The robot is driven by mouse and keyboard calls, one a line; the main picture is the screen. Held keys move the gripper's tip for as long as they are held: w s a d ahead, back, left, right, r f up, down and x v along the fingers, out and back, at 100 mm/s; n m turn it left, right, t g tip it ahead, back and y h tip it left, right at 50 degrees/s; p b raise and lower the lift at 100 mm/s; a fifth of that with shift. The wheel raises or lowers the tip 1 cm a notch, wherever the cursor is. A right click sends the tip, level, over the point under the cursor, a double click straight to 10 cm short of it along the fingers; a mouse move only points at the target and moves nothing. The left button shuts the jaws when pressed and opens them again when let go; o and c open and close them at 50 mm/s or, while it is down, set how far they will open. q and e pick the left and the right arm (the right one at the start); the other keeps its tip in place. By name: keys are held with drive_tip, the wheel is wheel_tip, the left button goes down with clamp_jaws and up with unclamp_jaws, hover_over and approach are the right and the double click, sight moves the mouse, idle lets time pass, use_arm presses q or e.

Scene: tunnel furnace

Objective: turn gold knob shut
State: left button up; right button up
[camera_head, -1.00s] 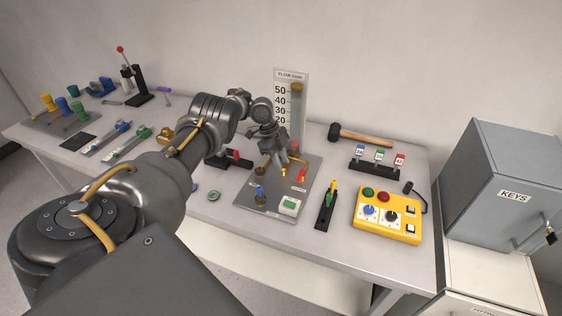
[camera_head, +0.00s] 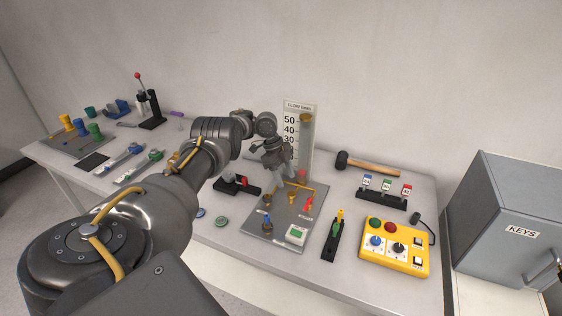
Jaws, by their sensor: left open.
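A grey panel (camera_head: 270,233) on the table carries small valves and gold piping. A small gold knob (camera_head: 292,198) stands near its middle, just below my left gripper. My left gripper (camera_head: 288,178) is open, pointing down over the back part of the panel. The gap between its fingers and the knob is too small to judge, and the gripper hides part of the panel behind it. A red handle (camera_head: 309,202) and a blue handle (camera_head: 266,220) are on the same panel. The flow gauge (camera_head: 300,125) stands behind, its brown column high. My right gripper is not in view.
A black-based red switch (camera_head: 238,187) is left of the panel. A grey key cabinet (camera_head: 510,215) stands at far right.

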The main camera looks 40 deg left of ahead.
use_arm(q)
drive_tip(key=shift+p+v, duration=0.45)
drive_tip(key=shift+v, duration=2.25)
